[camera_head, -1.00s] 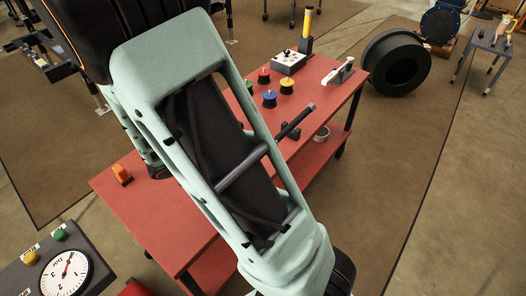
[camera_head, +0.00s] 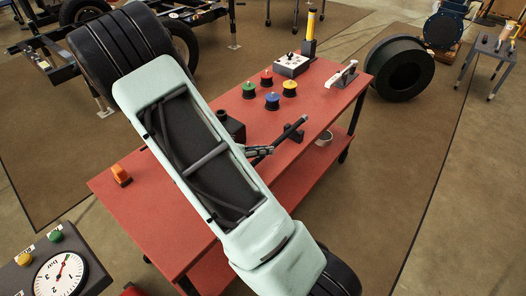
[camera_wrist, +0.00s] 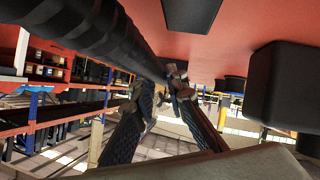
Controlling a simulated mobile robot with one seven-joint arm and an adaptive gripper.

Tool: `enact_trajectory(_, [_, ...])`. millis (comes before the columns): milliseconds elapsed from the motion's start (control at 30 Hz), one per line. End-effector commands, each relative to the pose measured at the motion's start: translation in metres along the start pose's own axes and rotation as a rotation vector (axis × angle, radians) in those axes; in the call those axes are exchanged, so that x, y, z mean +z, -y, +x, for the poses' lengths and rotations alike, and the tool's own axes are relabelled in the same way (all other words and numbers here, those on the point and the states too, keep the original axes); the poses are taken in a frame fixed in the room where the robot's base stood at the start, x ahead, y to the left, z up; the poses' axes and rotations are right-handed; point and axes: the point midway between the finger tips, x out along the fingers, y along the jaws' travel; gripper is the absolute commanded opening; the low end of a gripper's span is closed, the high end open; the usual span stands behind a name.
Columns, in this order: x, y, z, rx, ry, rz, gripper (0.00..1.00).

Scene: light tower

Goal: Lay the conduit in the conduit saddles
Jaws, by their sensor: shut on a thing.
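The conduit (camera_head: 290,131) is a dark rod at the right part of the red table in the head view, slanting up to the right. In the wrist view the conduit (camera_wrist: 105,38) is a thick black ribbed bar from the upper left to the middle. My gripper (camera_head: 262,150) is shut on it; its fingers (camera_wrist: 165,90) meet at the conduit in the wrist view. A small dark block (camera_head: 299,137), apparently a conduit saddle, shows under or beside the conduit's far part. I cannot tell whether the conduit rests in it. My arm hides the conduit's near side.
A black box (camera_head: 234,129) stands left of my gripper. Several coloured knobs (camera_head: 271,101), a grey control box (camera_head: 291,65) and a white-handled lever (camera_head: 340,76) stand further back. An orange block (camera_head: 120,175) is at the left of the red table (camera_head: 150,225).

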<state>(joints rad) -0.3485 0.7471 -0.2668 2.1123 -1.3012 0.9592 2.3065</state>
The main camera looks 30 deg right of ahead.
Motion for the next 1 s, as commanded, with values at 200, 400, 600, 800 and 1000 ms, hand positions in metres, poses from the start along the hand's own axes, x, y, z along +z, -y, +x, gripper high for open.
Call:
enact_trajectory(200, [-0.001, 0.000, 0.000, 0.000, -0.001, 0.001, 0.00])
enact_trajectory(400, [0.003, 0.002, 0.002, -0.001, -0.001, 0.002, 0.00])
enact_trajectory(600, [0.005, 0.003, 0.003, -0.001, -0.001, 0.001, 0.00])
enact_trajectory(800, [0.008, 0.004, 0.005, -0.001, -0.001, 0.000, 0.00])
enact_trajectory(1000, [0.009, 0.004, 0.005, -0.001, 0.000, 0.000, 0.23])
